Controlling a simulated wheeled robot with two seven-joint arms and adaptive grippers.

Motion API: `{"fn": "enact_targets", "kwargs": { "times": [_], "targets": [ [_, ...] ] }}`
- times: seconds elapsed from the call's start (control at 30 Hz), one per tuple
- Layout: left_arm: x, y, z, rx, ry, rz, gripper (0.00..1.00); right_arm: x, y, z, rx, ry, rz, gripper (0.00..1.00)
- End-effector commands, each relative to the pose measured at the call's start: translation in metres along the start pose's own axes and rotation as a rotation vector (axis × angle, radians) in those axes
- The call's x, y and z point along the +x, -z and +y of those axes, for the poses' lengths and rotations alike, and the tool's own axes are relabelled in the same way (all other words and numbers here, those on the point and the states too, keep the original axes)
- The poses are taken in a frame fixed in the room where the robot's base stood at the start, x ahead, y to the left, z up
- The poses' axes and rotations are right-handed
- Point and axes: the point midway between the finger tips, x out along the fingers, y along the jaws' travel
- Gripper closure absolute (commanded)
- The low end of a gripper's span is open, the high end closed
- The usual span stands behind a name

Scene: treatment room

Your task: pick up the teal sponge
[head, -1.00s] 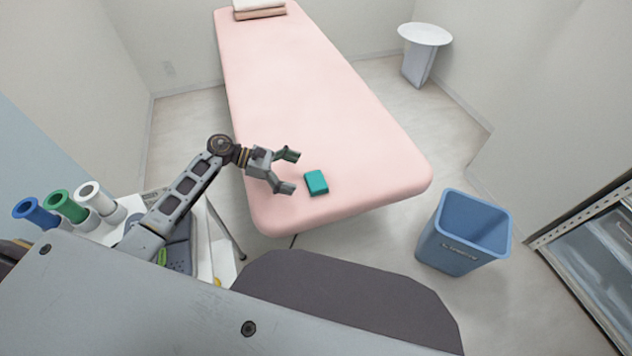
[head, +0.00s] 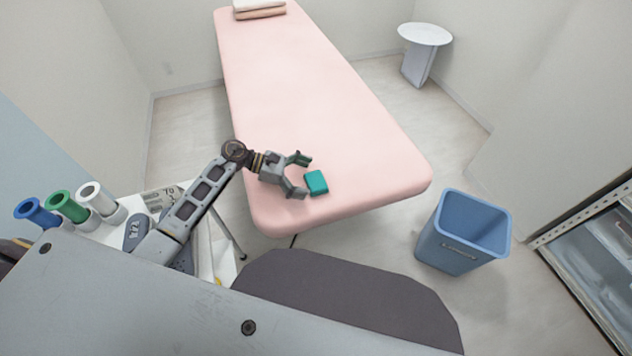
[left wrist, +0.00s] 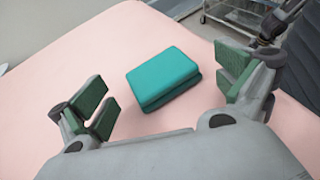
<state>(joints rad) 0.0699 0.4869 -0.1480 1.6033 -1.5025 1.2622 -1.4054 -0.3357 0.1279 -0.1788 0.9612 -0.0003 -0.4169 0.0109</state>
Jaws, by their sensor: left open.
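The teal sponge (head: 316,182) lies on the near end of the pink treatment bed (head: 300,90). My left gripper (head: 303,175) is open, its two fingers on the left side of the sponge with the tips close to it. In the left wrist view the sponge (left wrist: 163,78) lies ahead between the two spread fingers of the left gripper (left wrist: 170,97), with pink surface showing on both sides of it. I cannot tell whether a fingertip touches it. My right gripper is not in view.
A blue bin (head: 463,232) stands on the floor right of the bed. Blue, green and white rolls (head: 68,206) stand on a white cart at the left. A round white side table (head: 424,35) is at the back right. Folded towels (head: 259,9) lie at the bed's far end.

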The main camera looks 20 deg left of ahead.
Motion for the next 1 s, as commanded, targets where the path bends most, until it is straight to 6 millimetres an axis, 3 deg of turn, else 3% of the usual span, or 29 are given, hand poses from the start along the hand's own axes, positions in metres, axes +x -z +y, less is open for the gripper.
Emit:
{"fn": "enact_targets", "kwargs": {
  "times": [0.23, 0.77, 1.0],
  "targets": [
    [0.018, 0.0, 0.0, 0.0, 0.0, 0.0, 0.0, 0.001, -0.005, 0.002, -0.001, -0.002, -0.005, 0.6],
    [0.021, 0.0, 0.0, 0.0, 0.0, 0.0, 0.0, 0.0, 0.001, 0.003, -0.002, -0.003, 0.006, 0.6],
    [0.021, 0.0, 0.0, 0.0, 0.0, 0.0, 0.28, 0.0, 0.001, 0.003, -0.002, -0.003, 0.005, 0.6]
  ]
}}
